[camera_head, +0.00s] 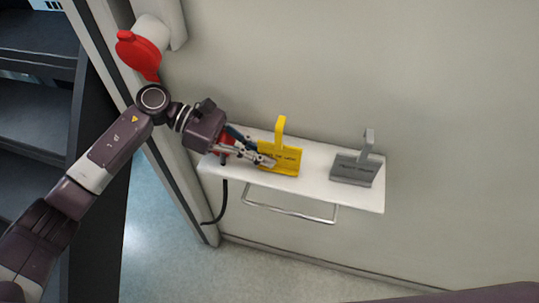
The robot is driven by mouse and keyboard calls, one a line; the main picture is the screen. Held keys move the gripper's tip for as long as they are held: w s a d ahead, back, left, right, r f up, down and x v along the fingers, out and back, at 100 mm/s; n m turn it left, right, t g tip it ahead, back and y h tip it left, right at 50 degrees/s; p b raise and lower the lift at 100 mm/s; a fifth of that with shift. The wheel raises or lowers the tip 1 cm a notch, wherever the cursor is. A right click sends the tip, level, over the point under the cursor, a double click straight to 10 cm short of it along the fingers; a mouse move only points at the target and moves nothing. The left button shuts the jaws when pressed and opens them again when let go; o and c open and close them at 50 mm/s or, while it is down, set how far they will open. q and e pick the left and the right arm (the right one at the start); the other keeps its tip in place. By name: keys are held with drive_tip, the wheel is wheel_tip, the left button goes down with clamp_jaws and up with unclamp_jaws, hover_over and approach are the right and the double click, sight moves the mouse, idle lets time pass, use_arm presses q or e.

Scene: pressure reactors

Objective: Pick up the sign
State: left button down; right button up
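A yellow sign (285,162) with an upright handle and dark lettering stands on the white shelf (330,192), left of its middle. A grey sign (357,169) of similar shape stands toward the shelf's right end. My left gripper (268,159) reaches in from the left, just above the shelf. Its fingertips are at the left part of the yellow sign and overlap it in the picture. I cannot tell whether they touch it or how far apart they are. My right gripper is out of view.
Red and dark blue parts (234,134) show behind my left gripper, mostly hidden. A metal rail (290,213) runs below the shelf's front. A red-capped fitting (139,54) is on the wall at upper left. The shelf is clear between the signs.

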use_arm(q)
drive_tip(key=shift+r+b, duration=0.45)
drive_tip(key=shift+b, duration=0.1)
drive_tip(key=s+a+b, duration=0.2)
drive_tip(key=s, duration=0.6)
drive_tip(key=s+a+b, duration=0.3)
drive_tip(key=s, duration=0.6)
drive_tip(key=shift+a+r+b, duration=0.25)
drive_tip(key=shift+b, duration=0.05)
drive_tip(key=shift+s, duration=0.1)
drive_tip(key=s+d+f+n+t+b, duration=0.1)
drive_tip(key=s+d+f+t, duration=0.2)
drive_tip(key=f, duration=0.4)
drive_tip(key=s+d+f+n+b, duration=0.1)
drive_tip(key=s+d+f+n, duration=0.1)
drive_tip(key=s+f, duration=0.35)
drive_tip(key=w+d+f, duration=0.2)
drive_tip(key=w, duration=0.4)
drive_tip(key=w+d+f, duration=0.1)
drive_tip(key=w+d, duration=0.1)
drive_tip(key=w, duration=0.5)
drive_tip(key=shift+w+d+f+h+b, duration=0.15)
drive_tip(key=shift+w+f+h+b, duration=0.15)
drive_tip(key=shift+f+b, duration=0.1)
